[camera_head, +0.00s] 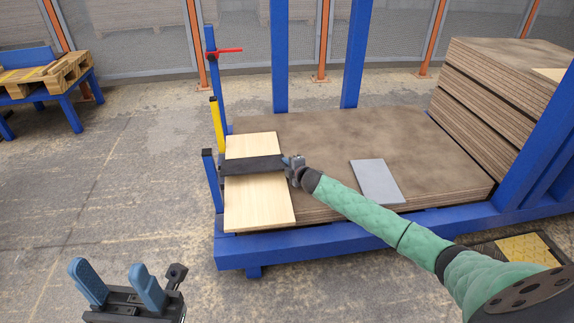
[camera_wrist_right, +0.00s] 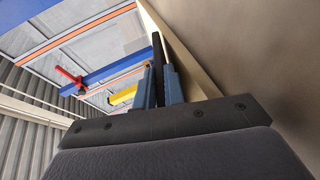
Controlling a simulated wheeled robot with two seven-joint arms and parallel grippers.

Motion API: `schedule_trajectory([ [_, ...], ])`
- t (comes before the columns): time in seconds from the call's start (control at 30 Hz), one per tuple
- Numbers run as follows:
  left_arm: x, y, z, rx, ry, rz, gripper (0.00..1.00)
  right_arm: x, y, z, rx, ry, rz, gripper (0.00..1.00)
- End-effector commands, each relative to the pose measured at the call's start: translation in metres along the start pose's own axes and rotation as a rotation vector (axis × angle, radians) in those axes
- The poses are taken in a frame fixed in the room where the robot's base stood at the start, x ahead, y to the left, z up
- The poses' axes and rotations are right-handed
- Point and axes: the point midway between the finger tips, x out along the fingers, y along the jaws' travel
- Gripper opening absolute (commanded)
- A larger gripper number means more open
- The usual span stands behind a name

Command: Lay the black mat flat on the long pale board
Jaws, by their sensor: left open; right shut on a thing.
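The long pale board (camera_head: 258,204) lies on the left end of the brown panel stack. The black mat (camera_head: 250,165) lies across the pale board's middle, and its left end reaches the board's left edge. My right gripper (camera_head: 291,163) is shut on the mat's right end, at the board's right edge. In the right wrist view, the fingers (camera_wrist_right: 159,88) pinch the dark mat (camera_wrist_right: 157,58), seen edge-on beside the pale board (camera_wrist_right: 180,50). Whether the mat touches the board all along is unclear. My left gripper (camera_head: 118,285) is open and empty, low at the left, away from the board.
A grey plate (camera_head: 377,181) lies on the brown panels (camera_head: 340,140) right of my right gripper. A blue frame (camera_head: 300,240) with uprights surrounds the stack. A yellow post (camera_head: 217,124) and red handle (camera_head: 226,51) stand at its left. Open floor (camera_head: 120,170) lies left.

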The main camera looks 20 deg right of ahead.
Motion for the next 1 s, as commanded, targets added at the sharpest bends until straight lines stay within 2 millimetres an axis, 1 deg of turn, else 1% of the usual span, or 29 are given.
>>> schedule_trajectory([
  [0.27,0.0006,0.0002,-0.0003,-0.001,0.001,0.001,0.51,0.0000,0.0013,-0.0001,0.001,0.000,0.001,0.00],
  [0.77,0.0028,0.0002,-0.0004,-0.001,0.003,0.002,0.51,0.0013,-0.0039,0.0005,0.001,0.000,0.001,0.00],
  [0.8,0.0025,0.0002,-0.0004,-0.001,0.003,0.002,0.51,0.0013,-0.0038,0.0005,0.001,0.000,0.001,0.19],
  [0.9,0.0024,0.0002,-0.0003,-0.001,0.003,0.002,0.51,0.0013,-0.0040,0.0005,0.001,0.000,0.001,0.36],
  [1.0,0.0024,0.0002,-0.0003,-0.001,0.003,0.002,0.51,0.0013,-0.0046,0.0005,0.001,0.000,0.000,0.36],
])
